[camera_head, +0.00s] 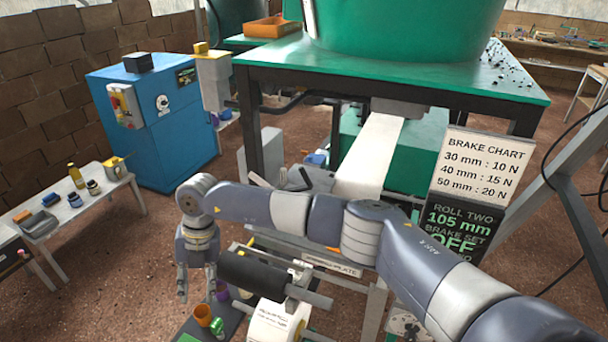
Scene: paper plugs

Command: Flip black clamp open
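My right arm reaches across from the lower right. Its gripper (197,284) points down at the left end of a black roller (255,272). The two fingers look apart, with nothing seen between them. A dark lever-like part (303,179) stands beside the white paper strip (369,155), behind my forearm; it may be the black clamp, but I cannot tell its state. My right gripper is in front and to the left of it, not touching it. My forearm hides part of the machine there. My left gripper is not in view.
A green-topped table (470,84) stands above the strip. A brake chart sign (487,163) is at right. A blue cabinet (165,140) and a side bench (75,215) are at left. An orange cup (203,315) and a white paper roll (278,325) sit below my gripper.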

